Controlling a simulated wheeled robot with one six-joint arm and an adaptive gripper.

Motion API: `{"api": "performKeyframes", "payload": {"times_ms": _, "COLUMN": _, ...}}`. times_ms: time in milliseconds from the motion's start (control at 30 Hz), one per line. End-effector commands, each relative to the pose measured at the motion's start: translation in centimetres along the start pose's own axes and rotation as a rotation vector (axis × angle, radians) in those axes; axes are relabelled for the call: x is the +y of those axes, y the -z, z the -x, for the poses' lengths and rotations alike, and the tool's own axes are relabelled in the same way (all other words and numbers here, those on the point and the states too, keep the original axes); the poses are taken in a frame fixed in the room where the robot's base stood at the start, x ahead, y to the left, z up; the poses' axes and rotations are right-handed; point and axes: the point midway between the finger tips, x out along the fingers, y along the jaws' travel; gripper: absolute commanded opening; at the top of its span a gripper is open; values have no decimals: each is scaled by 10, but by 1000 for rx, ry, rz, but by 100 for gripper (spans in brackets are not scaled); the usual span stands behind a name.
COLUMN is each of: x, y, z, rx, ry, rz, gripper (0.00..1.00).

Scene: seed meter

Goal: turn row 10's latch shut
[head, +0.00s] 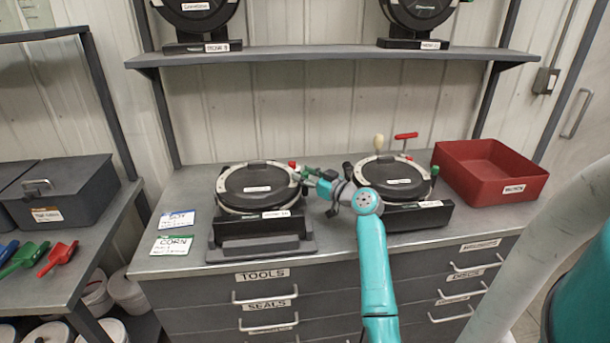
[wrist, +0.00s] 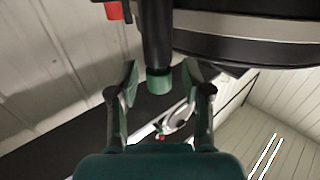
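Two round black seed meters with pale rims stand on the bench, a left one (head: 257,188) and a right one (head: 395,178). Their small labels are too blurred to tell which is row 10. My gripper (head: 318,181) is between them, at the right side of the left meter, by a green-tipped latch handle (head: 310,171). In the wrist view, the black handle with its green end (wrist: 158,82) lies between my open fingers (wrist: 160,88), with a gap on each side. The meter's dark body and pale rim (wrist: 250,28) fill the upper right. Whether the latch is engaged cannot be told.
A red knob (wrist: 114,10) is near the handle. A red bin (head: 490,172) stands at right, cards (head: 172,245) at left. A shelf (head: 330,53) runs above.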

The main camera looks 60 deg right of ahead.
Motion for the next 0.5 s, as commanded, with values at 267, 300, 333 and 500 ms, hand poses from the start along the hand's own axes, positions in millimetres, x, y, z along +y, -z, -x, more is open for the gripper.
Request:
{"api": "performKeyframes", "payload": {"times_ms": 267, "x": 1, "y": -1, "z": 8, "rx": 0, "ry": -2, "rz": -1, "gripper": 49}}
{"api": "performKeyframes", "payload": {"times_ms": 300, "x": 1, "y": 0, "z": 13, "rx": 1, "ry": -3, "rz": 0, "gripper": 49}}
{"api": "performKeyframes", "payload": {"times_ms": 333, "x": 1, "y": 0, "z": 17, "rx": 1, "ry": -4, "rz": 0, "gripper": 49}}
{"api": "performKeyframes", "payload": {"times_ms": 500, "x": 1, "y": 0, "z": 45, "rx": 0, "ry": -4, "rz": 1, "gripper": 49}}
